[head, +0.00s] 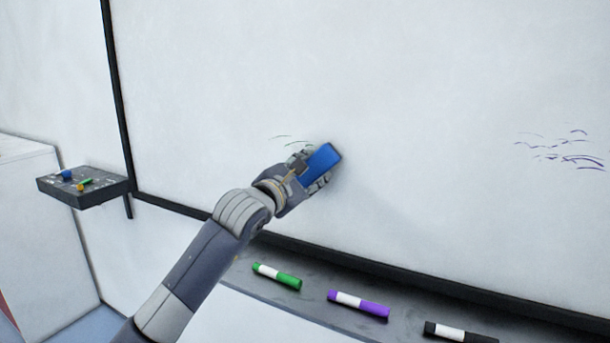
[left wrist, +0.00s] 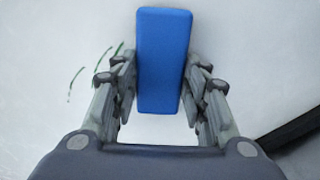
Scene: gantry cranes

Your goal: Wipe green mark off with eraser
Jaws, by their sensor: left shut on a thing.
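My left gripper (head: 303,170) is shut on the blue eraser (head: 321,164) and holds it at the whiteboard (head: 410,100). I cannot tell for sure whether the eraser's face touches the board. The green mark (head: 284,138) shows as a few thin strokes just up and left of the gripper; part may be hidden behind the hand. In the left wrist view the eraser (left wrist: 163,60) sits between the fingers, and the green strokes (left wrist: 77,82) lie to its left, beside the left finger. My right gripper is not in view.
Purple strokes (head: 560,152) are on the board at the right. Below, a dark ledge (head: 315,310) holds a green marker (head: 277,276), a purple marker (head: 358,304) and a black marker (head: 458,332). A small dark shelf (head: 100,197) with small items is at the left.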

